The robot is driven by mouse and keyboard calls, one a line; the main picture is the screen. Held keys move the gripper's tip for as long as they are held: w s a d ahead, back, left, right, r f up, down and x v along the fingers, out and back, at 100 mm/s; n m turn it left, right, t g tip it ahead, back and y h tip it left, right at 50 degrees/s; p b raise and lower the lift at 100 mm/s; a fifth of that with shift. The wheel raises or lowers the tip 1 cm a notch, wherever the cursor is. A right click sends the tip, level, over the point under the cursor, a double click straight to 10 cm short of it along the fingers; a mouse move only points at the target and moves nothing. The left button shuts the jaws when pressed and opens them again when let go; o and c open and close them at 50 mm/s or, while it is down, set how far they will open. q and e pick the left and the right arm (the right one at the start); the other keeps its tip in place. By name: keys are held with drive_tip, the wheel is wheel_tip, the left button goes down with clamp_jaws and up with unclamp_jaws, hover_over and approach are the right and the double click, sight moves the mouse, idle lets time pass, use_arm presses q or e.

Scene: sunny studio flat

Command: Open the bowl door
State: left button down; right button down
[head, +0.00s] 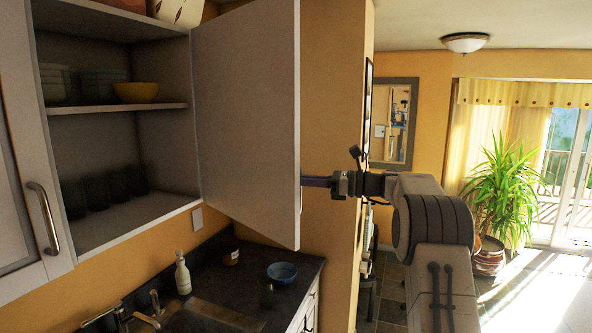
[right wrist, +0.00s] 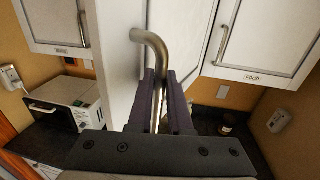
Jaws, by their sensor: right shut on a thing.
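The bowl door (head: 245,110) is a grey-white cabinet door standing wide open, swung out from the wall cabinet. Inside the cabinet, a yellow bowl (head: 136,92) and stacked dark bowls (head: 97,86) sit on the shelf (head: 118,108). Dark cups (head: 97,192) stand below. My right gripper (head: 318,182) is at the door's outer face, at its lower right edge. In the right wrist view, the fingers (right wrist: 160,98) are shut around the curved metal handle (right wrist: 152,42) of the door. My left gripper is not in view.
Below the cabinet is a dark counter (head: 310,262) with a sink (head: 205,318), a soap bottle (head: 182,274), a blue bowl (head: 282,272) and a small jar (head: 231,256). A closed door with a handle (head: 44,217) is at the left. The right wrist view shows a white appliance (right wrist: 62,105).

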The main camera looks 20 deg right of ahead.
drive_tip(key=shift+w+d+r+n+g+y+p, duration=0.15)
drive_tip(key=shift+w+d+n+g+y+p, duration=0.3)
drive_tip(key=shift+w+d+p, duration=0.55)
drive_tip(key=shift+s+d, duration=0.1)
drive_tip(key=c, duration=1.3)
unclamp_jaws()
drive_tip(key=o, duration=0.5)
drive_tip(key=shift+c, duration=0.2)
drive_tip(key=shift+d, duration=0.1)
